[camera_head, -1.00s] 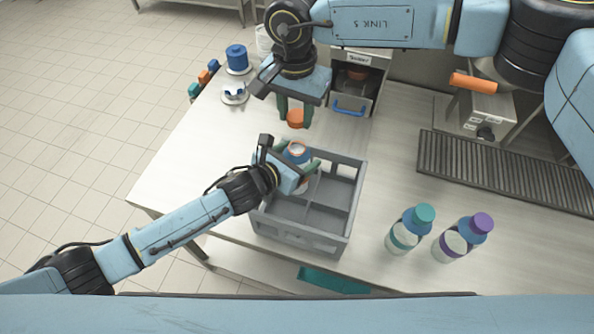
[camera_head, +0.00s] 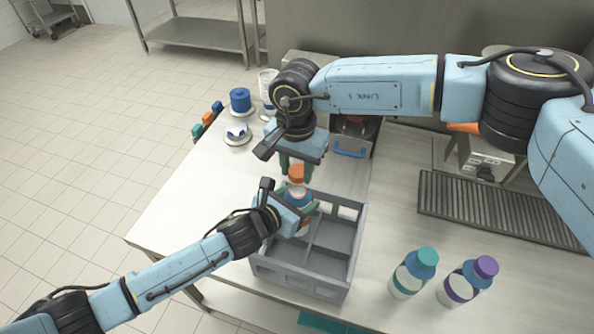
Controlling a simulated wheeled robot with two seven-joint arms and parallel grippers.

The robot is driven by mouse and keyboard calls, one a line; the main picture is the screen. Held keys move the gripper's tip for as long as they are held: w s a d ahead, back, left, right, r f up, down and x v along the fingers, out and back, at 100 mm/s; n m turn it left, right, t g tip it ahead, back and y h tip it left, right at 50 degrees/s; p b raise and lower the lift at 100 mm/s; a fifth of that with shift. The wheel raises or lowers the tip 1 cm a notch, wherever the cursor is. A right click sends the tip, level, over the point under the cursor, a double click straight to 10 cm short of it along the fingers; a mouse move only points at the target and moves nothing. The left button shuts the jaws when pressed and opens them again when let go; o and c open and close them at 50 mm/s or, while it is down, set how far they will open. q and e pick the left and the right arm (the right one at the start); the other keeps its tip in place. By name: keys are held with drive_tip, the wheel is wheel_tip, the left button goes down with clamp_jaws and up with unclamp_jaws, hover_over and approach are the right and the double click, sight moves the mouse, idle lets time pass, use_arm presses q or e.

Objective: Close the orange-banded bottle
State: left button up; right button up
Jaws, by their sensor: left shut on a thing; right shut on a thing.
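The orange-banded bottle (camera_head: 300,197) is upright at the far left part of the grey crate, with my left gripper (camera_head: 305,213) shut around its body. The gripper hides much of it. My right gripper (camera_head: 296,170) points down just above it, shut on the orange cap (camera_head: 297,173). The cap is directly over the bottle's mouth. I cannot tell whether it touches the neck.
The grey divided crate (camera_head: 310,284) stands at the table's front edge. A teal-capped bottle (camera_head: 412,275) and a purple-capped bottle (camera_head: 465,284) stand right of it. A drain grate (camera_head: 500,208) lies at the right. Saucers with blue items stand at the back left.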

drive_tip(key=shift+f, duration=0.75)
drive_tip(key=shift+f, duration=0.85)
drive_tip(key=shift+f, duration=0.6)
